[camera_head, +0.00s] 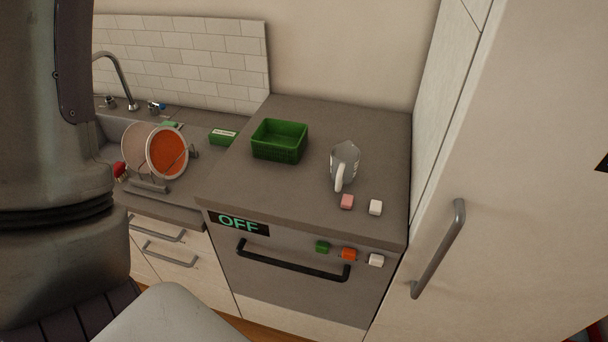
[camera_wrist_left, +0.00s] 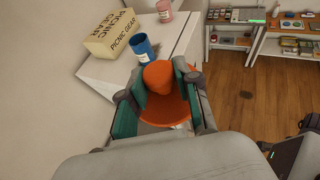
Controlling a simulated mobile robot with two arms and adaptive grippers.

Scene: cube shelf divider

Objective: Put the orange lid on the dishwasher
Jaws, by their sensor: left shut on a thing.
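The orange lid (camera_wrist_left: 178,112), a round disc with a thick knob, is in the left wrist view. My left gripper (camera_wrist_left: 159,78) is shut on its knob, and the fingers hide part of it. The lid is beside a white surface with a blue cup on it. The dishwasher (camera_head: 285,278) is in the head view, with a grey top, a dark bar handle and an "OFF" display. A green basket (camera_head: 279,141) and a grey-white jug (camera_head: 345,160) stand on its top. My left gripper and the lid do not show in the head view. My right gripper is in neither view.
Pink (camera_head: 347,201) and white (camera_head: 376,207) blocks lie near the top's front right edge. A tall cabinet (camera_head: 500,200) borders it on the right. A dish rack with plates (camera_head: 167,152) is left. A blue cup (camera_wrist_left: 144,49) and picnic box (camera_wrist_left: 112,34) are near the lid.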

